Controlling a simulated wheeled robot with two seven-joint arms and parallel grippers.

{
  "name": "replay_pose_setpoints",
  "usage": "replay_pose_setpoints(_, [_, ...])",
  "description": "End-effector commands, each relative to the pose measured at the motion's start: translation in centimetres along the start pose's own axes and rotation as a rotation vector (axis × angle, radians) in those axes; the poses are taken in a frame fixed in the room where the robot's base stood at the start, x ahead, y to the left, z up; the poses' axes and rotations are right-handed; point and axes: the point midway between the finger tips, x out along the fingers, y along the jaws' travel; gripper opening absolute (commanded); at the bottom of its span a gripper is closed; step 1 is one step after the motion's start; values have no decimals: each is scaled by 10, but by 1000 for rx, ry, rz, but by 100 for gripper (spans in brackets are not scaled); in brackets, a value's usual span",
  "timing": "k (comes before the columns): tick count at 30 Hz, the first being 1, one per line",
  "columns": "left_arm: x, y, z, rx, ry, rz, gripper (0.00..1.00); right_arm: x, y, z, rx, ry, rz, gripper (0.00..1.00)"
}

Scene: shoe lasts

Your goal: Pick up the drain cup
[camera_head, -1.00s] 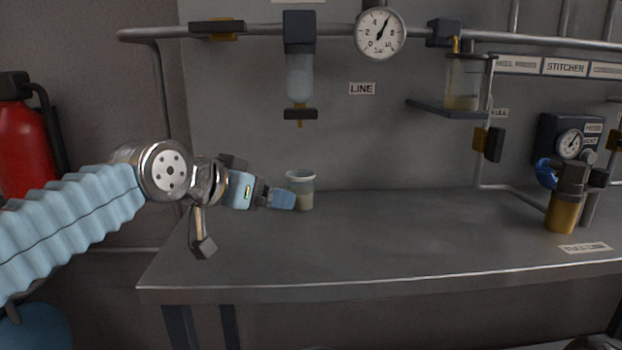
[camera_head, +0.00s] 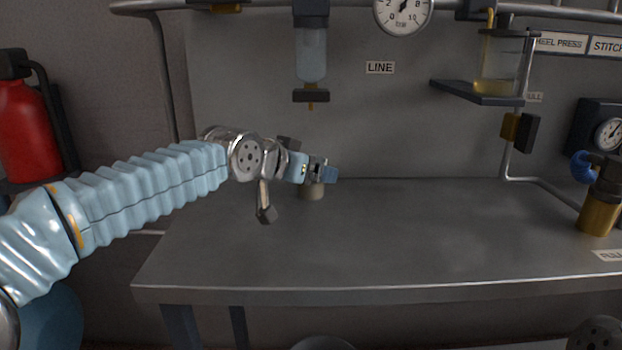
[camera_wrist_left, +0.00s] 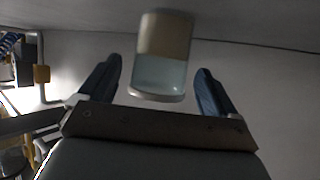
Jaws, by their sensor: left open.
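The drain cup (camera_head: 313,193) is a small pale translucent cup with beige contents, standing on the grey bench below the hanging filter bowl. In the head view my left gripper (camera_head: 327,173) is in front of its upper part, so only the lower part shows. In the left wrist view the cup (camera_wrist_left: 162,62) appears with its rim toward the bottom of the picture. There the left gripper (camera_wrist_left: 157,68) is open, one finger on each side of the cup, with visible gaps. My right gripper is not in view.
The filter bowl (camera_head: 311,55) hangs from the pipe above the cup. A clear beaker (camera_head: 499,65) stands on a wall shelf (camera_head: 477,94) to the right. A brass-bottomed regulator (camera_head: 600,212) is at the bench's right. The middle of the bench (camera_head: 400,235) is clear.

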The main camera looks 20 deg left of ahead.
Motion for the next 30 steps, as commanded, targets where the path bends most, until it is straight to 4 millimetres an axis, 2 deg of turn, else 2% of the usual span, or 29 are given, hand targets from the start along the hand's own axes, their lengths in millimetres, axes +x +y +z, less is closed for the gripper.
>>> replay_pose_setpoints(3, [20, 2, -1, -1, -3, 2, 92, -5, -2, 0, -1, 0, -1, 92])
replay_pose_setpoints(6, [30, 2, -1, 2, -2, 1, 92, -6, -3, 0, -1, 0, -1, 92])
replay_pose_setpoints(14, [34, 2, -1, 1, 1, 0, 92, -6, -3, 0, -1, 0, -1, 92])
replay_pose_setpoints(26, [33, 2, -1, 1, 1, 0, 30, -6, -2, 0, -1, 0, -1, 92])
replay_pose_setpoints(30, [33, 2, -1, 1, 1, 0, 28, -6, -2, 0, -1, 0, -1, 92])
